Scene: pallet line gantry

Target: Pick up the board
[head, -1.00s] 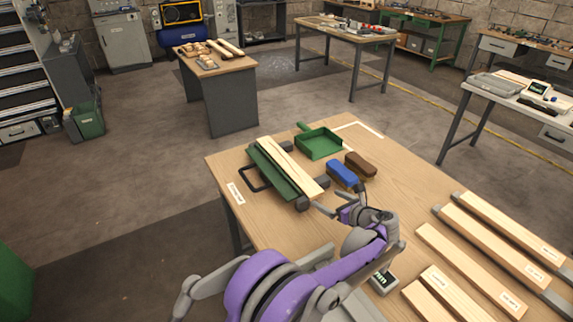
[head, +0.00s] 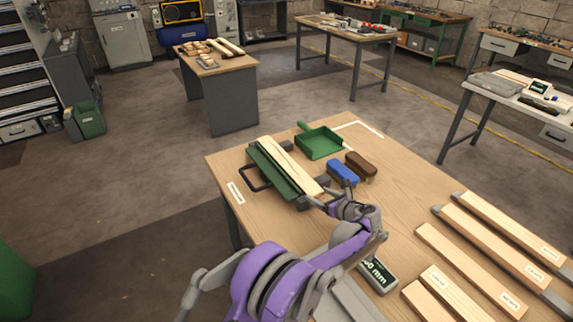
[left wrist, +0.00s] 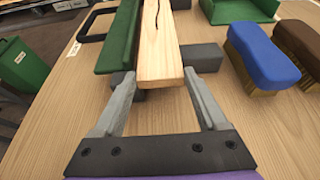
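The board (head: 288,163) is a long pale wooden piece lying along a green holder (head: 270,170) on the workbench. In the left wrist view the near end of the board (left wrist: 158,45) points at my left gripper (left wrist: 158,75). The fingers are spread, one tip on each side of that end, with a small gap showing at least on the right. In the head view my left gripper (head: 318,200) is at the board's near end and is partly hidden by its own wrist. My right gripper is in neither view.
A blue brush (head: 342,172), a brown brush (head: 361,165) and a green dustpan (head: 319,142) stand close to the right of the board. A digital readout (head: 378,276) is near my arm. Several labelled boards (head: 470,262) lie at the right of the workbench (head: 395,190).

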